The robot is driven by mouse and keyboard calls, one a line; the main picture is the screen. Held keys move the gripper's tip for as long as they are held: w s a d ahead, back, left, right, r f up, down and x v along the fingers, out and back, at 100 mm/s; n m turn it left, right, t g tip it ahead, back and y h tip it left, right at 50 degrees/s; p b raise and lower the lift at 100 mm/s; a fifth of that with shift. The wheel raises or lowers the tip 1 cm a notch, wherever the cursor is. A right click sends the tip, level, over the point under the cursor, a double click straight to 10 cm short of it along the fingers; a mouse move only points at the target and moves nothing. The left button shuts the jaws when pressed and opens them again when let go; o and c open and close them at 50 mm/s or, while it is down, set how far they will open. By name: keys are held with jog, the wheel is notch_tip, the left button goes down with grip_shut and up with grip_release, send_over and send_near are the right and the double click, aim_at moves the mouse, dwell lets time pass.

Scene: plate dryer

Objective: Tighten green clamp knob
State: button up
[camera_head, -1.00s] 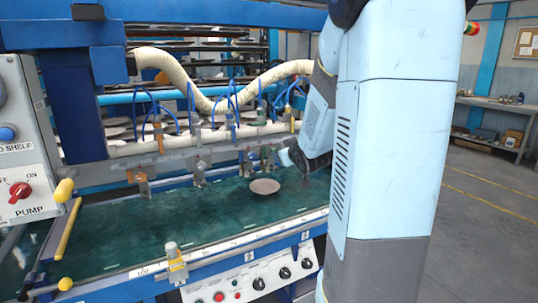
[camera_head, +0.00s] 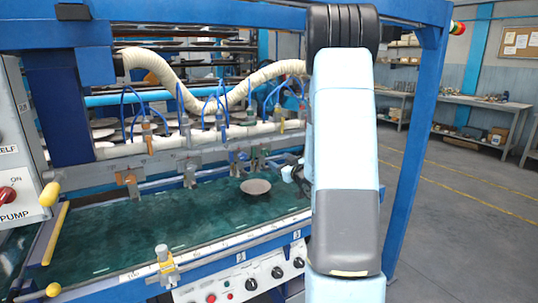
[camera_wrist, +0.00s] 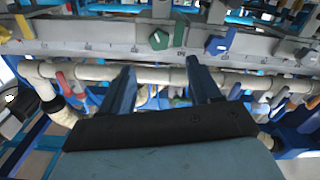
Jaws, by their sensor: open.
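The green clamp knob (camera_wrist: 158,39) is a dark green angular knob on the grey metal rail (camera_wrist: 95,47) in the wrist view. My gripper (camera_wrist: 160,72) is open, its two blue-grey fingers apart with nothing between them. In that view the knob appears just beyond the fingertips, roughly in line with the gap and not touching them. In the head view the gripper end (camera_head: 291,173) shows only partly, close to the clamps on the rail, with the rest behind my arm. I cannot clearly make out the green knob there.
A blue knob (camera_wrist: 216,45) sits right of the green one. A pale pipe (camera_wrist: 75,71) runs below the rail. A brown round plate (camera_head: 255,187) lies on the green bed (camera_head: 150,225). A blue machine post (camera_head: 418,150) stands right of my arm.

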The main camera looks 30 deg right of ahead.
aim_at(266, 152)
jog(key=w, duration=1)
jog(key=shift+a, duration=0.15)
jog(key=c, duration=1)
jog(key=shift+c, duration=0.3)
